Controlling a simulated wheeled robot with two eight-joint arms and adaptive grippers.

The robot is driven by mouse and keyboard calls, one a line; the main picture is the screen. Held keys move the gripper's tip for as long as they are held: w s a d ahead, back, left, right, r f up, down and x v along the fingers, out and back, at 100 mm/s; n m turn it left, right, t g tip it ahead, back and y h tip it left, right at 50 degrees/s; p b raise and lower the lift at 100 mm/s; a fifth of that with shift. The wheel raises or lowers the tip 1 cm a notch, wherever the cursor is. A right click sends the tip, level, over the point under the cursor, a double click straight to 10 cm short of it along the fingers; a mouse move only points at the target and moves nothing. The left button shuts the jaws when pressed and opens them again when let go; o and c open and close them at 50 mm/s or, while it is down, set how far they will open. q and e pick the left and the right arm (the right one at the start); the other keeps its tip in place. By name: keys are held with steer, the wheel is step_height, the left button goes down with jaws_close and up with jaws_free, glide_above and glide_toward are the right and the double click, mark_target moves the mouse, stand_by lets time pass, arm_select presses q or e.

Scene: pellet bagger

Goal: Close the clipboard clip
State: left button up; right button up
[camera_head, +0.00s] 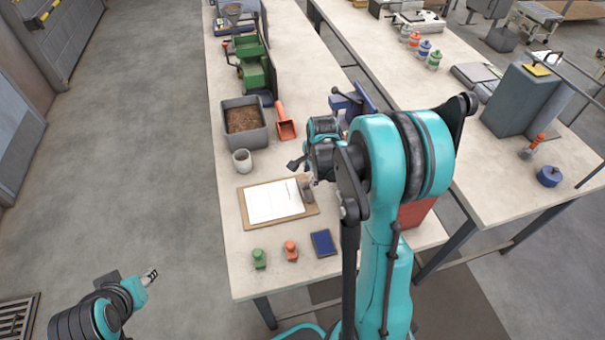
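The clipboard (312,211) lies flat on the near part of the light workbench, a brown board with white paper (270,201) on it. Its clip (307,190) is at the board's right end, small and grey, partly beside my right gripper. I cannot tell whether the clip is up or down. My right gripper (297,166) hangs just above the clipboard's upper right corner, dark fingers pointing left; its finger gap is too small to judge. My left gripper (150,277) is at lower left, over the floor and away from the bench, and its finger gap is also unclear.
Green (259,259) and orange (291,251) stamp-like pieces and a dark blue pad (323,243) lie in front. My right arm hides the bench's right side.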

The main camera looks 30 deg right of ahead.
mark_target(308, 186)
steer(key=b+x, duration=0.1)
steer(key=x, duration=0.6)
steer(key=shift+f+b, duration=0.25)
steer(key=shift+b, duration=0.15)
jaws_close()
